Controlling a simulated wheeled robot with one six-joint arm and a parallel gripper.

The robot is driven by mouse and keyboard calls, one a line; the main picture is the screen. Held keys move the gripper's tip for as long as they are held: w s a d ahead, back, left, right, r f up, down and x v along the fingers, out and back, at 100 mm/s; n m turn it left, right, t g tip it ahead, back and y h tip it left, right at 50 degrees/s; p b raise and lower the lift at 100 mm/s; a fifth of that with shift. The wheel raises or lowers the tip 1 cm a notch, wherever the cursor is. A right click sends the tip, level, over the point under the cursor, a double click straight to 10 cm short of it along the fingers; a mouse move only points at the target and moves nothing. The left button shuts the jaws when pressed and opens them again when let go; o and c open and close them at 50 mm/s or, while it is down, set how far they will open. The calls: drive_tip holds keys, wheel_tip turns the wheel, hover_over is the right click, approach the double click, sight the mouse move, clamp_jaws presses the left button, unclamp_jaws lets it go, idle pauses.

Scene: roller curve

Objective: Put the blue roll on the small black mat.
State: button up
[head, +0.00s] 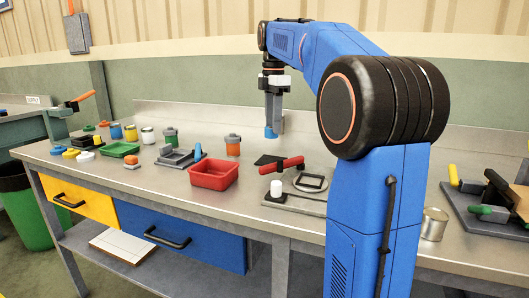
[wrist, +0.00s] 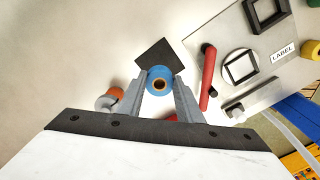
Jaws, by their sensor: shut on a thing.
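My gripper (head: 271,124) points down over the back middle of the bench and is shut on the blue roll (head: 271,132). In the wrist view, the blue roll (wrist: 160,80) shows end-on between the two fingers, with a tan core. The small black mat (head: 268,159) lies flat on the bench below. In the wrist view the mat (wrist: 152,54) appears as a tilted dark square just beyond the roll, which covers its near corner. In the head view the roll is held above the bench, apart from the mat.
A red-handled tool (head: 288,164) lies close beside the mat, by a grey plate (wrist: 262,72) with a ring and square frame. A white cylinder (head: 276,188), red bin (head: 214,175) and orange jar (head: 232,145) stand nearby. The bench behind the mat is clear.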

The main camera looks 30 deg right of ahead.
drive_tip(key=shift+f, duration=4)
drive_tip(key=shift+f, duration=0.1)
drive_tip(key=o, duration=1)
wheel_tip(320, 180, up, 12)
drive_tip(key=shift+r, duration=0.15)
